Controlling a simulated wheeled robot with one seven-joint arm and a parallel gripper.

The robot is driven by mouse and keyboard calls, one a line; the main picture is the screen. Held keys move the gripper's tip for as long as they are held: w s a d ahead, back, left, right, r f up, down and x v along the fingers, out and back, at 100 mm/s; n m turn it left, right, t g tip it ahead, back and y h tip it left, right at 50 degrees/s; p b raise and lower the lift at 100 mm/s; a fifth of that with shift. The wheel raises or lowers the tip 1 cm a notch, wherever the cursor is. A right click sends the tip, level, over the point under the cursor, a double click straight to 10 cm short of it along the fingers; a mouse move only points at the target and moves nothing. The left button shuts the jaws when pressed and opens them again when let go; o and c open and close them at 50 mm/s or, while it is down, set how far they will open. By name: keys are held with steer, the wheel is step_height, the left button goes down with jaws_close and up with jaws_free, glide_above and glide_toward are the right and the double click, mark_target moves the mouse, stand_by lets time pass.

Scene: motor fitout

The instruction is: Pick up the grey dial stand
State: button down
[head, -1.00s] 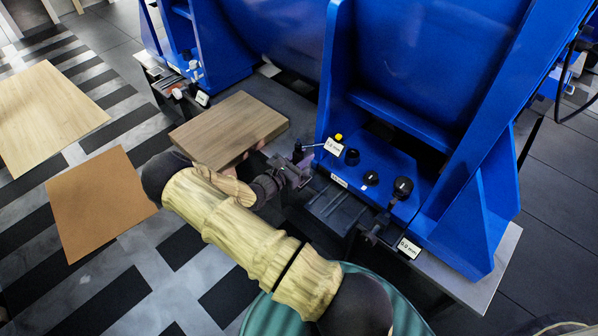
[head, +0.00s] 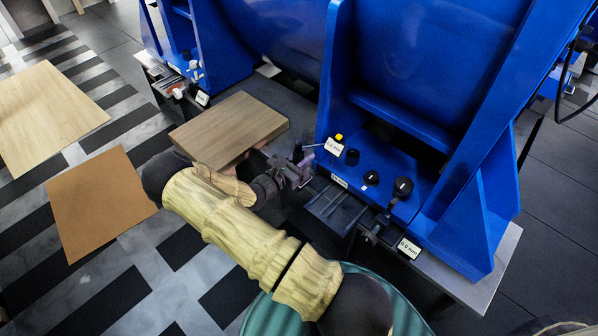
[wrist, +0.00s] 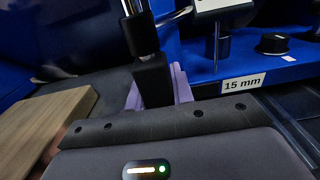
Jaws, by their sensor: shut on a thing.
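The dial stand (head: 298,153) shows as a dark upright with a thin metal arm, beside the blue machine's base in the head view. In the wrist view its dark block (wrist: 153,80) carries a bright metal post, and the top runs out of the picture. My gripper (head: 304,180) reaches it from the left, low on the stand. In the wrist view the pale lavender fingers of my gripper (wrist: 158,88) stand on both sides of the dark block and are shut on it. The stand looks upright. Its foot is hidden behind my gripper's housing, so I cannot tell whether it touches the surface below.
The blue machine frame (head: 420,75) rises close to the right. Black knobs (head: 403,187), a yellow-topped part (head: 339,137) and a "15 mm" label (wrist: 242,83) are near my gripper. A wooden board (head: 230,128) lies just left. Slim rods (head: 335,203) lie in front.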

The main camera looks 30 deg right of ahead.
mark_target(297, 152)
steer(key=shift+r, duration=0.15)
stand_by(0.4)
steer(key=shift+r+p, duration=0.9)
steer(key=shift+r, duration=0.25)
steer(key=shift+r+p, duration=0.5)
steer(key=shift+r, duration=0.3)
steer(key=p+v, duration=0.4)
steer(key=v, duration=1.4)
steer(key=shift+f, duration=0.25)
